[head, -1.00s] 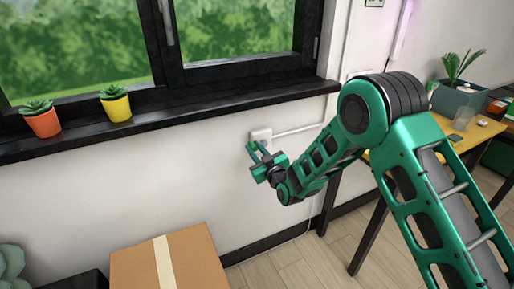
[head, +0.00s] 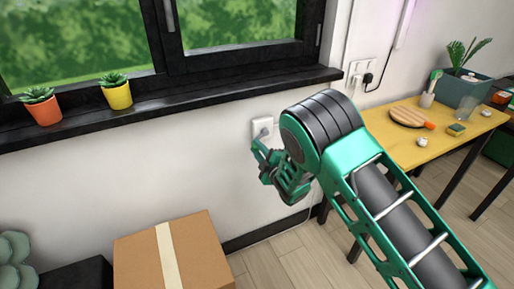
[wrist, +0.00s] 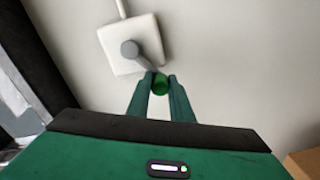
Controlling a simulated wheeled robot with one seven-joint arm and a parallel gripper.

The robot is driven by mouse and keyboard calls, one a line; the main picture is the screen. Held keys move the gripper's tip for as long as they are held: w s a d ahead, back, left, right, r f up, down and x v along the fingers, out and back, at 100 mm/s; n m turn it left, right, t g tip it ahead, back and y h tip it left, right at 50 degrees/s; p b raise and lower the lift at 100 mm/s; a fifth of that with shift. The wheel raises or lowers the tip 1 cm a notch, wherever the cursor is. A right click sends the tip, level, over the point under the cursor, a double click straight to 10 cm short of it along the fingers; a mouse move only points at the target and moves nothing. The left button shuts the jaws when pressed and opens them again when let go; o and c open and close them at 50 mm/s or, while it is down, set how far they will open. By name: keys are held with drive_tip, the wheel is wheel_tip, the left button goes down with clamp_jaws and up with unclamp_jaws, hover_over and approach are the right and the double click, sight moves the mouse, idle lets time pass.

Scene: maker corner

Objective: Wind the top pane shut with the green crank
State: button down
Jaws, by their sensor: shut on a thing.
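The green crank knob (wrist: 160,85) sits between the fingertips of my gripper (wrist: 160,88) in the wrist view, and the gripper is shut on it. A grey crank arm and hub (wrist: 131,50) join the knob to a white wall box (wrist: 118,62). In the head view the white box (head: 262,127) is on the wall below the sill, with my gripper (head: 262,148) against its front. The crank is mostly hidden there by my gripper. The window (head: 240,25) shows only its lower part; the top pane is out of view.
The black sill (head: 200,102) carries two potted succulents, one orange pot (head: 45,110) and one yellow pot (head: 118,96). A cardboard box (head: 200,250) stands below on the left. A yellow table (head: 440,150) with several small items is on the right.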

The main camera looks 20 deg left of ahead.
drive_tip(key=shift+w+d+f+n, duration=0.2)
drive_tip(key=shift+f+n, duration=0.2)
drive_tip(key=shift+n, duration=0.2)
drive_tip(key=shift+w+d+f+n, duration=0.15)
drive_tip(key=shift+f+n, duration=0.2)
drive_tip(key=shift+n, duration=0.25)
drive_tip(key=shift+s+d, duration=0.1)
drive_tip(key=c, duration=1.6)
unclamp_jaws()
drive_tip(key=shift+o, duration=0.2)
drive_tip(key=v, duration=1)
drive_tip(key=shift+d, duration=0.25)
drive_tip(key=shift+s, duration=0.15)
